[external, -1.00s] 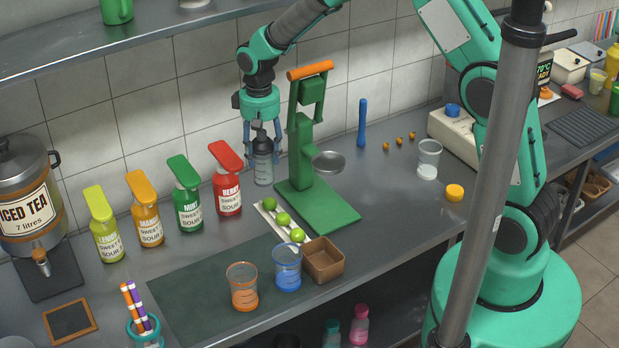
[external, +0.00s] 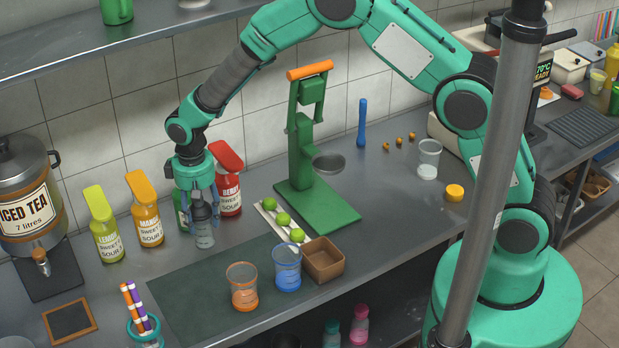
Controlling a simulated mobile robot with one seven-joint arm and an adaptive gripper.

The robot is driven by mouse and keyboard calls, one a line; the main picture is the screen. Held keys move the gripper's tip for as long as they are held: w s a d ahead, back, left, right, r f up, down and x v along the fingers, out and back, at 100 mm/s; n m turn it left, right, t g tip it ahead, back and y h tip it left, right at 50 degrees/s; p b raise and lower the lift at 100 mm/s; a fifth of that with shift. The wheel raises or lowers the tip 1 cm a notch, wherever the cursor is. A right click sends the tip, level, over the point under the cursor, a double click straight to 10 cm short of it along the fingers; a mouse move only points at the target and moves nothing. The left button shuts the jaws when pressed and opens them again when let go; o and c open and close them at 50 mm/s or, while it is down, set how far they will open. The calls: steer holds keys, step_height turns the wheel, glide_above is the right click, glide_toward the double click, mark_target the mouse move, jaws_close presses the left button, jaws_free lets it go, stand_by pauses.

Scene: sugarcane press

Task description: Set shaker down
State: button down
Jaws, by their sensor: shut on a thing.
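The shaker (external: 204,232) is a clear-grey cup with a dark top. My gripper (external: 202,203) is shut on its dark top and points straight down. The shaker is upright, in front of the green and red bottles and near the back edge of the dark mat. I cannot tell whether its base touches the counter. My gripper and the shaker hide most of the green bottle (external: 181,208).
Yellow (external: 103,238), orange (external: 147,222) and red (external: 229,190) bottles stand along the wall. The green press (external: 303,160) and a strip with limes (external: 283,219) are to the right. Orange (external: 242,290) and blue (external: 287,270) cups stand in front. The dark mat (external: 190,295) is mostly clear.

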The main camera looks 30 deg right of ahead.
mark_target(206, 245)
steer(key=shift+f, duration=3.05)
steer(key=shift+f, duration=1.9)
steer(key=shift+f, duration=0.2)
steer(key=c, duration=0.8)
jaws_free()
steer(key=shift+c, duration=0.2)
steer(key=shift+r, duration=0.15)
step_height(206, 245, up, 12)
steer(key=shift+r, duration=0.1)
